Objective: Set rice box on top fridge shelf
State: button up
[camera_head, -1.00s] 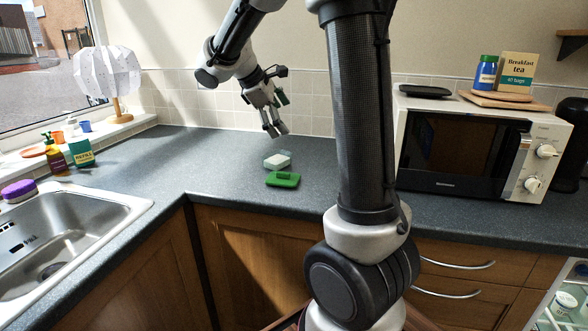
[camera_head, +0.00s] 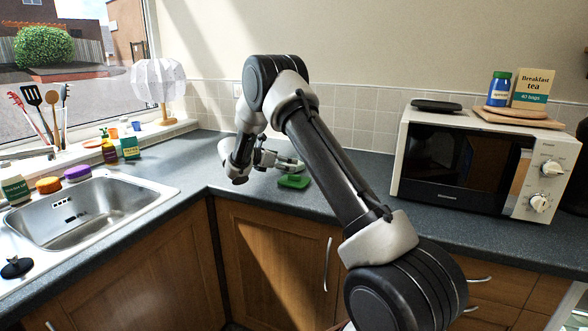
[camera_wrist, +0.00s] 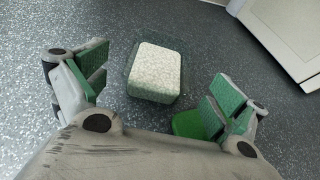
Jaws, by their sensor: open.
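The rice box is a clear container (camera_wrist: 131,69) filled with white rice (camera_wrist: 156,70), standing on the speckled grey counter in the wrist view. A green lid (camera_head: 294,182) lies flat next to it, and part of the lid (camera_wrist: 187,124) shows between my right finger and palm in the wrist view. My gripper (camera_wrist: 160,78) is open, its green-padded fingers spread on either side of the rice box and apart from it. In the head view my gripper (camera_head: 272,162) is low over the counter behind the lid and largely covers the box.
A microwave (camera_head: 463,168) stands on the counter to the right, with a board, tea box (camera_head: 531,88) and blue jar on top. The sink (camera_head: 85,210) is at left. A pale edge, perhaps the fridge, shows at the bottom right corner.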

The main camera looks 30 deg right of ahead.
jog(key=x, duration=0.5)
jog(key=shift+w+d, duration=0.1)
jog(key=shift+w, duration=0.05)
jog(key=c, duration=1.5)
